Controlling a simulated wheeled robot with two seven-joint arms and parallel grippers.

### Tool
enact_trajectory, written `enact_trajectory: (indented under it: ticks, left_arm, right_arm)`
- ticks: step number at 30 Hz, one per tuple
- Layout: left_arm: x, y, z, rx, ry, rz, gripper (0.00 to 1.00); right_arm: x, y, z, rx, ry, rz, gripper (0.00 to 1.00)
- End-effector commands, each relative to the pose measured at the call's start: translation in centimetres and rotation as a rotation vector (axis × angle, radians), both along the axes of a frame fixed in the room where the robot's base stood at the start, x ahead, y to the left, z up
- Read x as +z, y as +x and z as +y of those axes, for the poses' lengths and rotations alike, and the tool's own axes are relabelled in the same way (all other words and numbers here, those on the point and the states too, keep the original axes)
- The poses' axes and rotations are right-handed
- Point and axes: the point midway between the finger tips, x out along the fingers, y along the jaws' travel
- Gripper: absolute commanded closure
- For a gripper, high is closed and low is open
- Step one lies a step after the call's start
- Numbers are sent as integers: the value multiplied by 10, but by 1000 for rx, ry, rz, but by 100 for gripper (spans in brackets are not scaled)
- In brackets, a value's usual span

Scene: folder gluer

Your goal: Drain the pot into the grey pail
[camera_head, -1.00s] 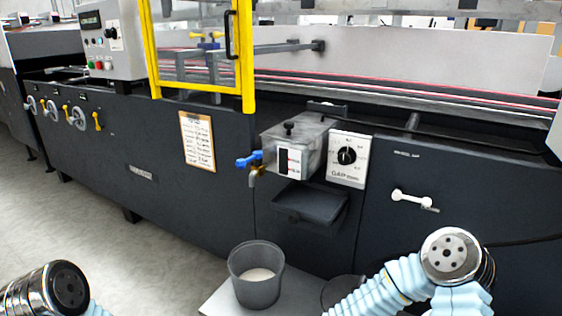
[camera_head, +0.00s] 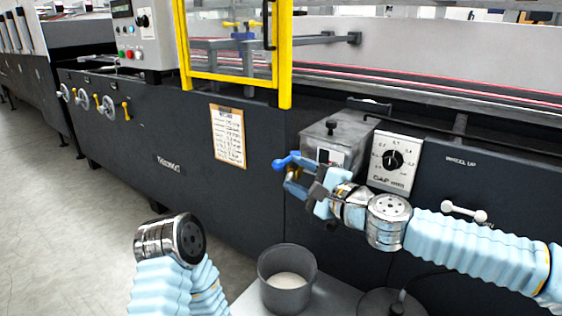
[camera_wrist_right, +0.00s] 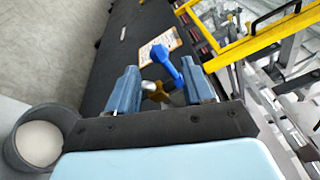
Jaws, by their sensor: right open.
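The pot (camera_head: 338,134) is a grey metal box with a black-knobbed lid, mounted on the dark machine front. Its blue lever (camera_head: 286,162) sticks out at the left. In the right wrist view the blue lever (camera_wrist_right: 167,62) and brass tap (camera_wrist_right: 156,92) appear between my open right fingers (camera_wrist_right: 160,88), with no clear grip on either. My left gripper is out of view.
A gap dial panel (camera_head: 396,160) is right of the pot, and a white handle (camera_head: 464,212) farther right. A yellow guard frame (camera_head: 285,60) rises above left. A clipboard sheet (camera_head: 227,136) hangs left. A dark round lid-like object (camera_head: 380,303) is right of the pail.

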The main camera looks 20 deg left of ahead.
Motion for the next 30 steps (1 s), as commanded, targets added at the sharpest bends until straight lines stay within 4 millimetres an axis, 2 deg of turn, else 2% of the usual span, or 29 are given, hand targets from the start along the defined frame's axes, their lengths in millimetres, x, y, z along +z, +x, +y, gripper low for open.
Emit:
enact_trajectory:
  ticks: [3,9,21,23,30]
  left_arm:
    - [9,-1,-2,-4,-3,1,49]
    - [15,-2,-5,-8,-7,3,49]
    - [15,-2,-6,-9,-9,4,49]
    - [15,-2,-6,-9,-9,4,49]
    - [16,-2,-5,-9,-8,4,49]
  right_arm:
    - [3,14,24,2,1,2,49]
    - [1,30,48,1,0,0,49]
    - [-1,36,55,-1,-3,-2,49]
    - [-1,36,55,-1,-3,-2,56]
    - [-1,36,55,-1,-2,-1,93]
